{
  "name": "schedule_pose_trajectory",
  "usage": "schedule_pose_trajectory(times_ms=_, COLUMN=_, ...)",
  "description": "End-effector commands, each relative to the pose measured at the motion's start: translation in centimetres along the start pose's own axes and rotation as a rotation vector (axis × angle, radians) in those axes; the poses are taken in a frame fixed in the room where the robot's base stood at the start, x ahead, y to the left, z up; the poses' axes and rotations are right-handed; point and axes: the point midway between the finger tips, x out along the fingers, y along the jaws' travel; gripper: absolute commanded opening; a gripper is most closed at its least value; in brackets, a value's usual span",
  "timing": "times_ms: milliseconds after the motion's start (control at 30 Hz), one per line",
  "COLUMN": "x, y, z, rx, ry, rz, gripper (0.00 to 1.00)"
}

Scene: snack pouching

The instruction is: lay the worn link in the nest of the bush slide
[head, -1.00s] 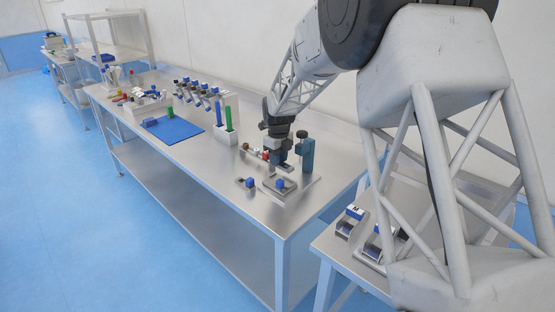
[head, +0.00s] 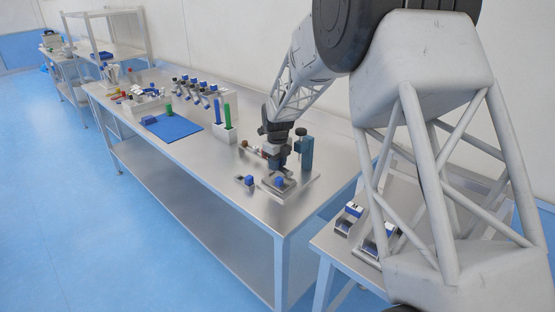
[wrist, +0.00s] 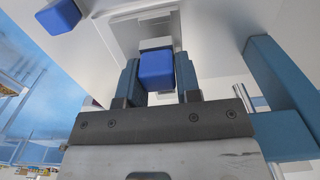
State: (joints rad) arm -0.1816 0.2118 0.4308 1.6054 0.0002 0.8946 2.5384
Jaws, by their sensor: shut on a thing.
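My gripper (head: 281,173) is low over the grey fixture plate (head: 305,189) near the bench's front right corner. It is shut on a blue block (wrist: 157,70), which sits between the two dark blue fingers in the wrist view. A grey metal part shows behind the block, in line with a pale channel of the fixture. I cannot tell which part is the worn link; the nest is not clearly visible.
A dark teal post (head: 306,152) stands close to the right of my gripper. A white holder (head: 225,132) with blue and green upright pieces stands behind left, near a blue mat (head: 173,129). Bench space in front of the fixture is clear.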

Motion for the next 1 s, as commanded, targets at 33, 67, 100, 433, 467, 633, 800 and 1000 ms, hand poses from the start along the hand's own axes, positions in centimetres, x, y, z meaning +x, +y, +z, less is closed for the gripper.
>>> schedule_pose_trajectory(times_ms=33, x=0.27, y=0.00, z=0.00, rx=0.000, ry=0.000, rz=0.000, gripper=0.04)
schedule_pose_trajectory(times_ms=67, x=0.41, y=0.00, z=0.00, rx=0.000, ry=0.000, rz=0.000, gripper=0.04)
schedule_pose_trajectory(times_ms=100, x=0.58, y=0.00, z=0.00, rx=0.000, ry=0.000, rz=0.000, gripper=0.04)
schedule_pose_trajectory(times_ms=433, x=1.15, y=-0.01, z=0.02, rx=0.000, ry=-0.001, rz=-0.001, gripper=0.04)
schedule_pose_trajectory(times_ms=467, x=1.15, y=-0.01, z=0.02, rx=0.000, ry=-0.001, rz=-0.001, gripper=0.04)
schedule_pose_trajectory(times_ms=633, x=1.13, y=-0.01, z=0.02, rx=0.000, ry=-0.001, rz=-0.001, gripper=0.04)
schedule_pose_trajectory(times_ms=800, x=1.13, y=-0.01, z=0.02, rx=0.000, ry=-0.001, rz=-0.001, gripper=0.04)
schedule_pose_trajectory(times_ms=1000, x=1.11, y=0.01, z=0.02, rx=0.000, ry=-0.001, rz=-0.001, gripper=0.04)
